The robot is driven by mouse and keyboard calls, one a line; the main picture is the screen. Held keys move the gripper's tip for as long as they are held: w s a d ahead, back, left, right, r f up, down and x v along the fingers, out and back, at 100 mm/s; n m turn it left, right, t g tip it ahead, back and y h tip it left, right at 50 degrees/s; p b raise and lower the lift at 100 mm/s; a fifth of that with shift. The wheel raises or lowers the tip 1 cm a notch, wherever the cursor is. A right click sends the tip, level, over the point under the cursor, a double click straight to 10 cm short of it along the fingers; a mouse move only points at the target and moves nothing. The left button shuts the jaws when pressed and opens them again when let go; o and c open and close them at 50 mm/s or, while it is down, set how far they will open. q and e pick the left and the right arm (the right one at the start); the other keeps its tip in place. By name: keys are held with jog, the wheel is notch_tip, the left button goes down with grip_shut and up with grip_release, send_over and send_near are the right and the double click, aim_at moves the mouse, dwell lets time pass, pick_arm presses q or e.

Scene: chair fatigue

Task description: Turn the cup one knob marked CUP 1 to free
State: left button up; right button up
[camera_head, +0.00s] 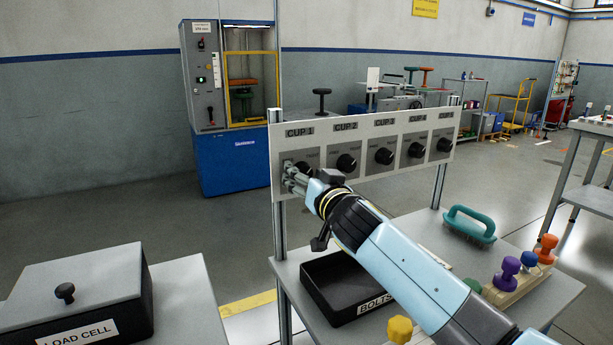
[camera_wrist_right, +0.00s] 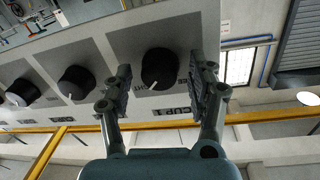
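The panel (camera_head: 365,150) carries a row of black knobs under CUP labels. The CUP 1 knob (camera_wrist_right: 158,68) is round and black, with a pale pointer line; in the head view it is largely hidden behind my right gripper. My right gripper (camera_head: 293,177) is in front of that knob. In the right wrist view its open fingers (camera_wrist_right: 158,88) stand on either side of the knob, with gaps visible. The CUP 1 label (camera_wrist_right: 174,108) shows upside down there; the small position words are partly hidden. My left gripper is in neither view.
The CUP 2 knob (camera_head: 346,163) is just right of my gripper. Below the panel are a black BOLTS tray (camera_head: 340,290), a teal-handled brush (camera_head: 468,226) and a block with coloured knobs (camera_head: 510,285). A LOAD CELL box (camera_head: 80,290) is at the lower left.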

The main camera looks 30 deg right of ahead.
jog(key=c, duration=1)
pick_arm(q)
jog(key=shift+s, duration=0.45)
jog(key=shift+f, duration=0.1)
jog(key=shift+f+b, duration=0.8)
jog(key=shift+b, duration=0.1)
pick_arm(e)
jog(key=n, duration=0.9)
jog(key=n+t+y, duration=0.1)
jog(key=n, duration=0.8)
jog(key=shift+d+f+n+y, duration=0.1)
jog(key=shift+f+n+y, duration=0.1)
jog(key=shift+n+y, duration=0.15)
jog(key=shift+n, duration=0.25)
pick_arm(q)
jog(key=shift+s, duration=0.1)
